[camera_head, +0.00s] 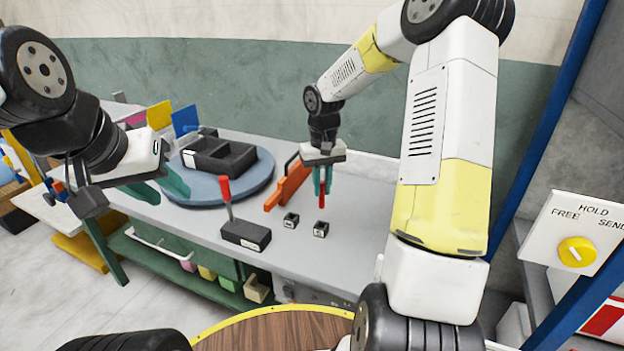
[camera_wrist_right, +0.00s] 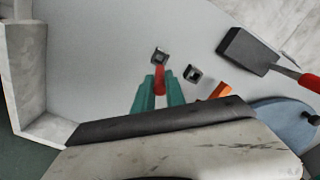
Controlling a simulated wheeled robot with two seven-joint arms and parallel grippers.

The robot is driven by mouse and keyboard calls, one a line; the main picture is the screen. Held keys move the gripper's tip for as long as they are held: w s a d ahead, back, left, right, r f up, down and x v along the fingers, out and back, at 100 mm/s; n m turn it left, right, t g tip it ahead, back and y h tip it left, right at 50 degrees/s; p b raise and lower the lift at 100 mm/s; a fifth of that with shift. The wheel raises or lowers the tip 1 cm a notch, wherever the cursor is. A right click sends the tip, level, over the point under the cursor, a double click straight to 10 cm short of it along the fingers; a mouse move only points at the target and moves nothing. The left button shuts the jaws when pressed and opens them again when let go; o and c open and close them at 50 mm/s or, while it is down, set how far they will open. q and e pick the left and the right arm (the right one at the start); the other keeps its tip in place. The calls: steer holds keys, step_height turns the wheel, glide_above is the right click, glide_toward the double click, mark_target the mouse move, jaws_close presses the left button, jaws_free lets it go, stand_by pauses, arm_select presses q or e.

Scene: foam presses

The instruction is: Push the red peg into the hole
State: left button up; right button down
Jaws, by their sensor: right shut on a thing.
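My right gripper (camera_head: 322,181) has teal fingers shut on a red peg (camera_head: 322,200), which points down over the table. The peg also shows between the fingers in the right wrist view (camera_wrist_right: 161,78). Two small dark blocks with square openings, one (camera_head: 320,229) and another (camera_head: 291,220), sit on the table in front of the peg. In the wrist view the peg's tip lies just short of one block (camera_wrist_right: 159,56); the second (camera_wrist_right: 193,74) is to its right. The height gap cannot be told. My left gripper (camera_head: 162,187) is open and empty at the left.
A larger black block (camera_head: 246,235) with an upright red-handled piece (camera_head: 226,193) stands left of the small blocks. An orange bracket (camera_head: 289,187) stands behind them. A blue-grey turntable (camera_head: 210,197) bears a black tray (camera_head: 218,160). The grey table (camera_head: 350,255) is clear around the small blocks.

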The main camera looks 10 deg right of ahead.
mark_target(322, 207)
steer(key=shift+f, duration=2.9)
steer(key=shift+f, duration=2.25)
steer(key=c, duration=1.3)
jaws_free()
step_height(322, 207, up, 8)
steer(key=shift+f, duration=0.15)
